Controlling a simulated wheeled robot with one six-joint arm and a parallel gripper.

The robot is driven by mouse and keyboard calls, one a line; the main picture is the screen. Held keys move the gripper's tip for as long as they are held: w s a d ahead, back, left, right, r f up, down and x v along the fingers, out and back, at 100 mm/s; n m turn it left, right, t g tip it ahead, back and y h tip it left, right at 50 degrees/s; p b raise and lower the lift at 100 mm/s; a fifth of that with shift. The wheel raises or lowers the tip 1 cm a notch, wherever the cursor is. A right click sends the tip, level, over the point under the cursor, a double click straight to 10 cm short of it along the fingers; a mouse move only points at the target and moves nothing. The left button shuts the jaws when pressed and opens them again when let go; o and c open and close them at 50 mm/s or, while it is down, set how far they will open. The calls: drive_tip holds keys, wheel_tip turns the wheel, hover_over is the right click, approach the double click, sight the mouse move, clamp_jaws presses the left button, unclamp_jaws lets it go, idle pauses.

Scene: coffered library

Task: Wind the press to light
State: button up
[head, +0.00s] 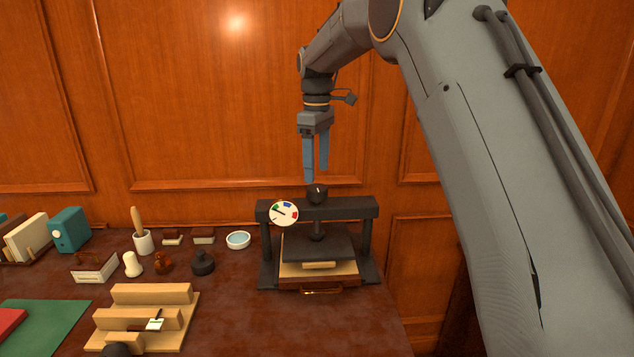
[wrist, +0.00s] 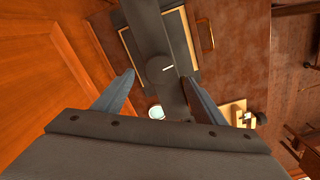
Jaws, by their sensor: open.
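The black press (head: 318,213) stands at the right end of the desk. Its dark knob (head: 317,194), with a white mark, tops the screw above the crossbeam. A round white dial (head: 284,213) with coloured sectors and a dark needle is on the left of the beam. The platen (head: 318,246) sits over a pale board and a brown book-like item (head: 318,284). My gripper (head: 316,180) points down, open and empty, just above the knob. In the wrist view the knob (wrist: 160,70) lies between the two fingers (wrist: 157,82), apart from both.
Left of the press are a blue-white bowl (head: 238,240), dark stamp (head: 203,263), white pot with a wooden-handled tool (head: 143,242) and wooden stepped rack (head: 150,312). A wood-panelled wall is close behind. Bare desk (head: 250,320) lies in front.

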drive_tip(key=shift+r, duration=1.35)
